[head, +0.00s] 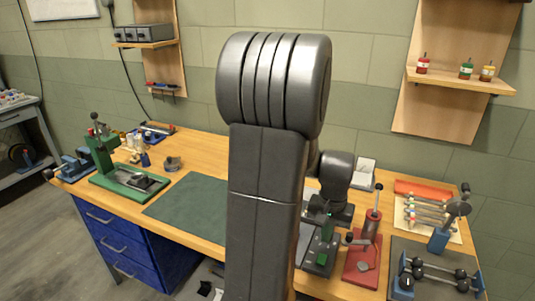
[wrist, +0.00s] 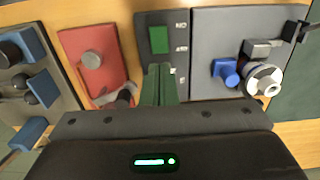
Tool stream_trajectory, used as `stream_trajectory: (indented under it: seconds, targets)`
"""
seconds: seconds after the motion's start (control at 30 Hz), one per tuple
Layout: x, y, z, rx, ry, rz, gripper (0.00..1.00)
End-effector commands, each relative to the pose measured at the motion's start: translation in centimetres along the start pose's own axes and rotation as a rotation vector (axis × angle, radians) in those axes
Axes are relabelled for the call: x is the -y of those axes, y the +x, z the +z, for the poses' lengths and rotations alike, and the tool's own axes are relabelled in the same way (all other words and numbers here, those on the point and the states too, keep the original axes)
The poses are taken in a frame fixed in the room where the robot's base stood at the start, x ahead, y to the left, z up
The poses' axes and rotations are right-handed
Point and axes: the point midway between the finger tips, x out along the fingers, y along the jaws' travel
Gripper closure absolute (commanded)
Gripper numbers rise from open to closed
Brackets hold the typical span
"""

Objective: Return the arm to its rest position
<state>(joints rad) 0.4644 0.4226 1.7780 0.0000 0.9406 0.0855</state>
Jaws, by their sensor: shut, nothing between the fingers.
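My arm stands raised in the middle of the head view and hides part of the bench (head: 215,152). Its outer end bends down behind the raised link, over the right half of the bench. My gripper (wrist: 159,70) shows in the wrist view with its green fingers together and nothing between them. It points at a dark grey plate with a green block (wrist: 158,40), and the fingertips overlap its near part in the picture. I cannot tell how far above it they are.
A red plate (wrist: 92,62) with a round knob lies left of the fingers in the wrist view. Right is a grey plate with a blue part and a round dial (wrist: 263,80). A green mat (head: 190,207) lies bare. A green press (head: 105,160) stands at left.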

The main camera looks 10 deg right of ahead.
Motion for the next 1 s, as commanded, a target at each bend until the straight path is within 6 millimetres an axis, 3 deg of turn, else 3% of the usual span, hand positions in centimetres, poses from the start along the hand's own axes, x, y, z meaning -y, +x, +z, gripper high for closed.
stream_trajectory:
  seconds: [0.5, 1.0]
  targets:
    - [0.0, 6.0, 0.0, 0.001, 0.000, 0.000, 1.00]
    - [0.0, 6.2, 0.0, 0.000, 0.000, 0.000, 1.00]
